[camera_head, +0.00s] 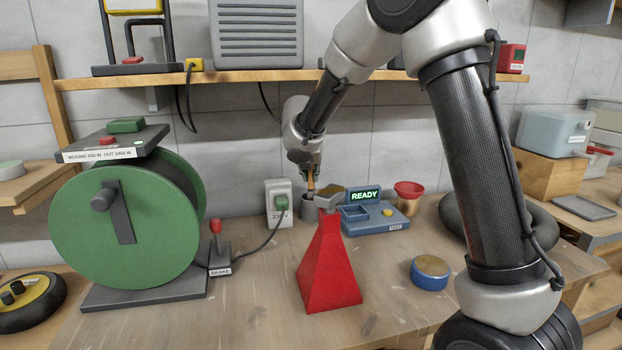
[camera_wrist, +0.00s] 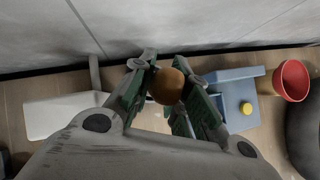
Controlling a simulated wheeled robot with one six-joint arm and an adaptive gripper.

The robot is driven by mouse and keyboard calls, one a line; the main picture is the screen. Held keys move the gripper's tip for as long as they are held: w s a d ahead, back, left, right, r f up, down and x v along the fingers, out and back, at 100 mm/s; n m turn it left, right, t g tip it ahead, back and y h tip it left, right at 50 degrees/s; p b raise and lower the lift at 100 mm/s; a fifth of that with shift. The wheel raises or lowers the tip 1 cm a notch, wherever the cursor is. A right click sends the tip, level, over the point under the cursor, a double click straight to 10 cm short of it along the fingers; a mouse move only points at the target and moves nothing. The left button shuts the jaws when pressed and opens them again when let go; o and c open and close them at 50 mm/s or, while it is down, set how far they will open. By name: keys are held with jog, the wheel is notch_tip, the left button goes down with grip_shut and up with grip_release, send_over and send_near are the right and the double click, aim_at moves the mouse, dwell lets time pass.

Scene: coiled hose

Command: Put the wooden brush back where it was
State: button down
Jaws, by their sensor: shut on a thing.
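My gripper (camera_head: 311,186) is shut on the wooden brush (camera_head: 310,178), above the back of the workbench. In the wrist view, the rounded brown end of the brush (camera_wrist: 168,86) shows between the green-padded fingers (camera_wrist: 165,98). The brush's lower part is hidden in both views.
A blue device reading READY (camera_head: 378,217), a red bowl (camera_head: 409,190) and a blue round tin (camera_head: 430,272) are to the right. A green hose reel (camera_head: 125,230) stands left. A shelf (camera_head: 260,80) runs above.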

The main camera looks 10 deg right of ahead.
aim_at(311, 178)
jog(key=shift+w+d+r+g, duration=0.15)
jog(key=shift+w+g, duration=0.25)
jog(key=shift+w, duration=0.05)
jog(key=shift+w+g+y, duration=0.25)
jog(key=shift+g+y, duration=0.05)
jog(key=shift+s+f, duration=0.1)
jog(key=shift+f, duration=1.35)
jog(key=c, duration=1.4)
grip_release()
jog(key=shift+f, duration=0.15)
jog(key=shift+o, duration=0.2)
